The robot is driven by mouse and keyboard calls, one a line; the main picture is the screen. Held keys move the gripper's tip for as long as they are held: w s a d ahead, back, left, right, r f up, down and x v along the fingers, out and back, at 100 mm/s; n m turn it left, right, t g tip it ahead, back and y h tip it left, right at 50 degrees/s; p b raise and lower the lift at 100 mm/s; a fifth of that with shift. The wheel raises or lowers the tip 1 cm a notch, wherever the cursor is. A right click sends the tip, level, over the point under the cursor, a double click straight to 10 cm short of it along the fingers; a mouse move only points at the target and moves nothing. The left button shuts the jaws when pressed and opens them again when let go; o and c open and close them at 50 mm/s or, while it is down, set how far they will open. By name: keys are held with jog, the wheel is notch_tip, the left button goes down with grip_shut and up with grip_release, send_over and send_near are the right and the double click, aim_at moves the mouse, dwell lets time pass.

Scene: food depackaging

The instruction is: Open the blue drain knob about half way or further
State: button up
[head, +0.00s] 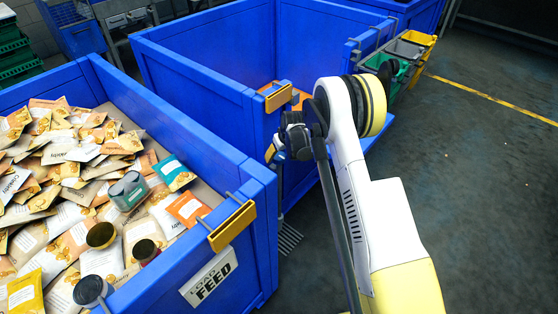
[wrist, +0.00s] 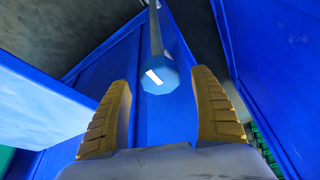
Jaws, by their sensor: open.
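The blue drain knob (wrist: 164,80) shows in the wrist view as a light-blue faceted knob at the end of a grey pipe. A short white mark on its face is tilted. My gripper (wrist: 161,84) is open, with one yellow ribbed finger on each side of the knob in the picture. The knob appears ahead of the fingers with clear gaps on both sides, and I see no contact. In the head view my gripper (head: 272,153) is low beside the blue bins, partly behind my arm. I cannot make out the knob there.
A blue bin (head: 178,128) full of packets and cans stands at left, with a FEED sign. A second blue bin (head: 200,95) stands behind it, close to my gripper. Blue walls flank the knob in the wrist view. The dark floor (head: 480,170) at right is clear.

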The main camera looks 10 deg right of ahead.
jog(key=shift+x, duration=0.8)
jog(key=shift+a, duration=0.1)
jog(key=c, duration=1.2)
jog(key=shift+n, duration=0.4)
jog(key=n+y, duration=0.1)
jog(key=n, duration=0.2)
jog(key=n+g+y, duration=0.1)
jog(key=n, duration=0.1)
jog(key=shift+n, duration=0.4)
jog(key=n+g+y, duration=0.1)
jog(key=n, duration=0.3)
jog(key=shift+n+g, duration=0.8)
jog(key=shift+n, duration=0.9)
jog(key=shift+y, duration=0.3)
